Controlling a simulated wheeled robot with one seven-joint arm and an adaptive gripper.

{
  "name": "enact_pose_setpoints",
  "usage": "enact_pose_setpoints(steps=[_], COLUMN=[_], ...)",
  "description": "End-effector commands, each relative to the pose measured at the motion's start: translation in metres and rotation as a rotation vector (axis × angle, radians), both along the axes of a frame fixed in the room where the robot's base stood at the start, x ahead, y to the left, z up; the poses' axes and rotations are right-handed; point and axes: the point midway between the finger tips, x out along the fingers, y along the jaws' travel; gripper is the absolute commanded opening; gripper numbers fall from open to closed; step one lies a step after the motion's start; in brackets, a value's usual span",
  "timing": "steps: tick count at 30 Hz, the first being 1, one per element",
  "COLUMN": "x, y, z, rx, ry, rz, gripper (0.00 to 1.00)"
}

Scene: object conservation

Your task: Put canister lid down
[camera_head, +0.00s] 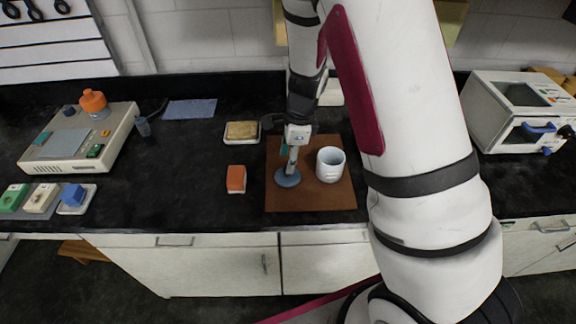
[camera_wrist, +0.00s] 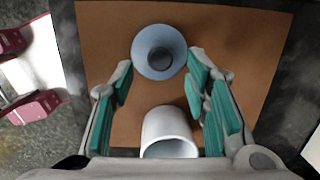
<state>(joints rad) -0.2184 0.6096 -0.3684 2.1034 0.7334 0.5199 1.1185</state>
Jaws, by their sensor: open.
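The canister lid (camera_head: 288,179) is a blue-grey disc with a dark round knob. It lies on the brown mat (camera_head: 310,204), left of the canister, and it also shows in the wrist view (camera_wrist: 143,66). The white canister (camera_head: 330,165) stands uncovered on the mat; its open rim shows in the wrist view (camera_wrist: 168,125). My gripper (camera_head: 291,168) is just above the lid in the head view. In the wrist view its teal-padded fingers (camera_wrist: 160,82) are spread apart, with the lid between and slightly beyond them, and nothing is held.
An orange block (camera_head: 236,178) and a sponge on a white dish (camera_head: 241,132) lie left of the mat. A device with an orange knob (camera_head: 80,140) is at far left, and a white oven-like box (camera_head: 515,112) at right. The counter between device and mat is mostly clear.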

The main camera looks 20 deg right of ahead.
Motion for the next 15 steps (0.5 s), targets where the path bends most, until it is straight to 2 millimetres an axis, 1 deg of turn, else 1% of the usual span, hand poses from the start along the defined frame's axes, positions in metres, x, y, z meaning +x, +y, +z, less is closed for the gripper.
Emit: enact_pose_setpoints(steps=[1, 6, 9, 15], x=[0.001, -0.002, -0.004, -0.006], y=[-0.001, -0.005, -0.007, -0.008], z=[0.012, 0.045, 0.059, 0.075], rx=[-0.001, 0.001, 0.000, 0.003], ry=[-0.006, -0.004, -0.002, -0.003], rz=[0.003, 0.002, 0.001, 0.011], gripper=[0.43, 0.43, 0.43, 0.43])
